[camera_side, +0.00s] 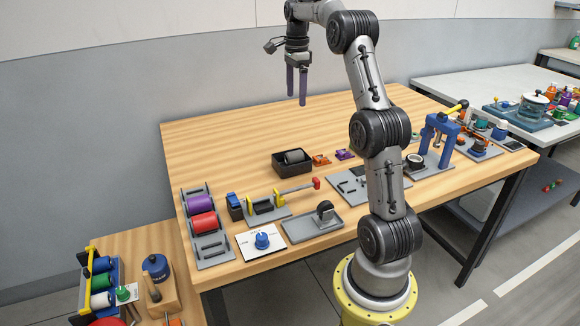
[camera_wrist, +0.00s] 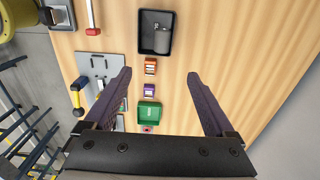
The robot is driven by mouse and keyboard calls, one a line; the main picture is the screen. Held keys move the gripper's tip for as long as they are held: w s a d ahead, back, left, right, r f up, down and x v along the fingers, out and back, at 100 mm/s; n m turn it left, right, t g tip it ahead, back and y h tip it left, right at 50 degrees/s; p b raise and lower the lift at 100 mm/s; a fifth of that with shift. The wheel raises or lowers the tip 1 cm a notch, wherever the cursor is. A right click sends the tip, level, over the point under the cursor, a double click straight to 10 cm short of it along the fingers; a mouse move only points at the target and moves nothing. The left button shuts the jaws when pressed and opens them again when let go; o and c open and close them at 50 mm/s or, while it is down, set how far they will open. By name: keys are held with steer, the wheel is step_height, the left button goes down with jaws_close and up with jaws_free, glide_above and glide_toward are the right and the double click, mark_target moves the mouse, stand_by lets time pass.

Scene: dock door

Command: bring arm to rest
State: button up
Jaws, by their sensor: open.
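My gripper (camera_side: 297,84) hangs high above the back part of the wooden table (camera_side: 240,140), fingers pointing down. In the wrist view my gripper (camera_wrist: 160,88) has its two dark fingers spread wide apart with nothing between them but the table far below. It touches nothing. My arm rises from a yellow base in front of the table and bends over toward the back left.
Below stand a black bin (camera_side: 292,162) with a grey roll, orange (camera_side: 321,160) and purple (camera_side: 344,154) small items, a roll rack (camera_side: 204,225), a grey tray (camera_side: 308,224) and a blue press (camera_side: 432,142). The table's back is bare. A grey wall (camera_side: 90,110) stands behind.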

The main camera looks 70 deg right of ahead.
steer(key=w+a+r+n, duration=0.1)
steer(key=w+a+r, duration=0.2)
steer(key=a+r, duration=0.2)
steer(key=s+a+r+n+t+h, duration=0.15)
steer(key=a+r+n, duration=0.25)
steer(key=a, duration=0.7)
steer(key=s+a+r+n+t, duration=0.2)
steer(key=a+r+n, duration=0.15)
steer(key=a, duration=0.75)
steer(key=s+a+f+n+t+y, duration=0.1)
steer(key=s+a+f+n, duration=0.2)
steer(key=s+a+n, duration=0.2)
steer(key=s+a+f+n+t, duration=0.1)
steer(key=s+a+f+n, duration=0.1)
steer(key=s+a+n, duration=0.25)
steer(key=s+a+f+n, duration=0.2)
steer(key=s+f+n, duration=0.3)
steer(key=f+n, duration=0.4)
steer(key=shift+s, duration=0.15)
